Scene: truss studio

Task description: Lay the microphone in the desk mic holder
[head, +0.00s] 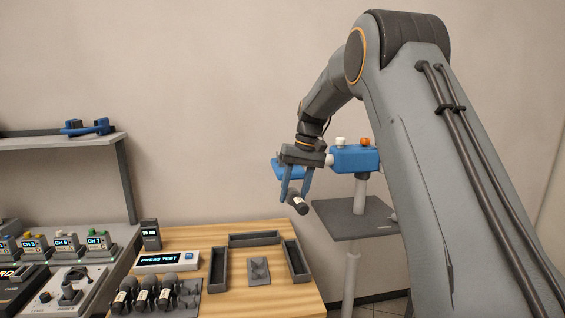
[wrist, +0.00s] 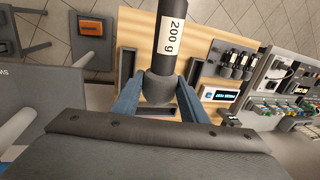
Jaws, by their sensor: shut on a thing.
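My gripper (head: 294,190) has blue fingers and is shut on a dark microphone (head: 298,204), held in the air above and right of the wooden table's back edge. In the wrist view the microphone (wrist: 170,50) lies between the two fingers (wrist: 160,88), its rounded head toward the palm and a white "200 g" label on its body. A small dark grey cradle, which looks like the desk mic holder (head: 258,271), stands empty on the wooden table, below and left of my gripper. The held microphone seems to hide it in the wrist view.
Dark trays (head: 254,239) stand around the cradle on the wooden table (head: 205,235). A rack with several microphones (head: 143,298) and a "PRESS TEST" box (head: 165,261) are at the left. A blue device (head: 354,160) and a grey stand platform (head: 350,221) are close to my gripper's right.

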